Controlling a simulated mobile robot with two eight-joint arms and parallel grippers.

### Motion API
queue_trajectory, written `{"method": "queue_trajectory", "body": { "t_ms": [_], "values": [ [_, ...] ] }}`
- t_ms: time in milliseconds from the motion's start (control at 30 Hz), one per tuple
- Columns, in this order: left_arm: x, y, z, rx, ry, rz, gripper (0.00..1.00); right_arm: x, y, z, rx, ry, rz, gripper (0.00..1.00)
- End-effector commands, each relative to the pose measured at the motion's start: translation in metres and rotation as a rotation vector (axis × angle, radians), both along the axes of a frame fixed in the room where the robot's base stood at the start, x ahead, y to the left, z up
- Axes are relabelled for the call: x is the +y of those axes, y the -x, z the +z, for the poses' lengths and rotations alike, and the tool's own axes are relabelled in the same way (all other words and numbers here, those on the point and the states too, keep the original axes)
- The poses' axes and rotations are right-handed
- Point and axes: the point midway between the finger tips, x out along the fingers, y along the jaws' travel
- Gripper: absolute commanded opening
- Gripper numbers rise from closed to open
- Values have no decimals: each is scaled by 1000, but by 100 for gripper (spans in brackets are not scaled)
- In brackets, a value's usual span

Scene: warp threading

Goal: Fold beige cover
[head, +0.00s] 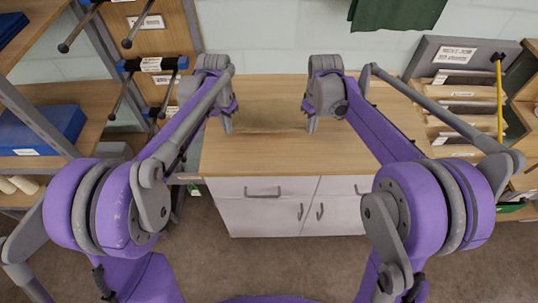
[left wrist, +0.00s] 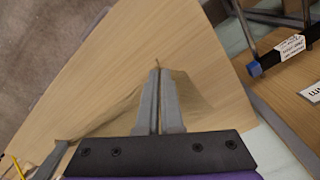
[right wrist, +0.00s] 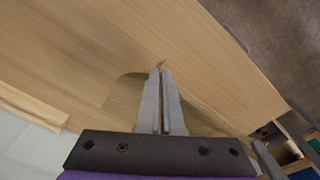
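The beige cover (head: 268,117) is a thin cloth, close in colour to the wooden top, stretched between my two grippers. My left gripper (head: 228,130) is shut on its left end. In the left wrist view, the cover (left wrist: 192,88) spreads to both sides of the fingers (left wrist: 158,72), and a small tip shows past them. My right gripper (head: 311,130) is shut on the right end. In the right wrist view, the cover (right wrist: 124,96) bunches beside the fingers (right wrist: 161,72), with a small tip past them. Whether its middle touches the top is hard to tell.
The wooden cabinet top (head: 265,160) is bare in front of the cover. Shelves with a blue box (head: 42,130) stand at the left. A grey panel and a rack of slats (head: 465,105) stand at the right. Green cloth (head: 398,12) hangs at the back.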

Motion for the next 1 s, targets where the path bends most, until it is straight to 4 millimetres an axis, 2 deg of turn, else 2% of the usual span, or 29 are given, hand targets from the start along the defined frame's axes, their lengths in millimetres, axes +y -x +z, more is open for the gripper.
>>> {"method": "queue_trajectory", "body": {
  "t_ms": [300,433,667,1000],
  "values": [
    [1,1,-1,1,-2,0,0,-1,1,-1,1,2,0,0],
    [0,0,10,-11,-5,-17,0,0,1,11,-11,5,17,0],
    [-2,4,55,-57,-21,-110,0,2,4,55,-57,21,110,0],
    [-5,10,140,-146,-51,-284,0,5,10,140,-146,51,284,0]
  ]
}}
